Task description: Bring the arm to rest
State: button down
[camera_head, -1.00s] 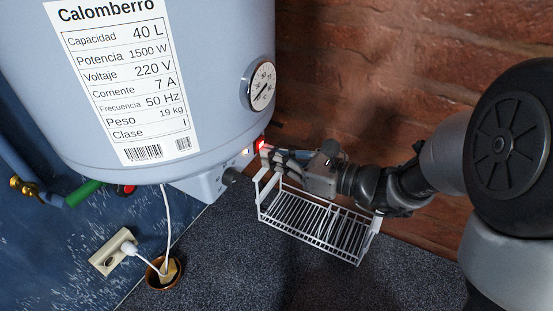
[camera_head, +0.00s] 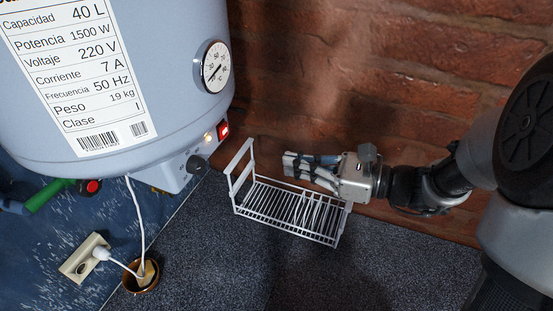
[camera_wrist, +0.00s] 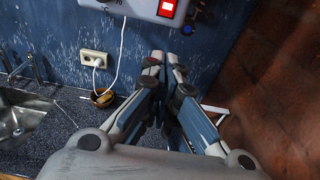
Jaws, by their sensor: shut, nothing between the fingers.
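My gripper (camera_head: 290,165) is shut and empty, pointing left in the head view. It is above and in front of the white wire rack, near the brick wall. In the wrist view my gripper (camera_wrist: 163,62) shows its fingertips together, pointing away toward the blue wall. The water heater (camera_head: 165,60) with its label and dial is to the left, apart from the gripper. A lit red switch (camera_head: 223,130) is on the heater's lower control box, and it also shows in the wrist view (camera_wrist: 168,7).
The white wire rack (camera_head: 240,207) stands on the dark speckled counter (camera_head: 200,260) under my gripper. A copper-coloured pot (camera_head: 131,284), a wall socket (camera_head: 84,258) and white cables are at lower left. A sink (camera_wrist: 20,120) is left in the wrist view. The brick wall (camera_head: 320,60) is close behind.

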jog(key=shift+s+d, duration=0.15)
jog(key=shift+d, duration=0.2)
jog(key=s+a+f+n+g+h+b, duration=0.1)
jog(key=s+f+n+g+h+b, duration=0.5)
jog(key=s+f+n+b, duration=0.75)
jog(key=s+d+f+n+t+h+b, duration=0.5)
jog(key=d+f+n+h+b, duration=0.3)
jog(key=d, duration=0.4)
jog(key=shift+s+d+f+h, duration=0.3)
jog(key=shift+s+f+h, duration=0.2)
jog(key=shift+h, duration=0.3)
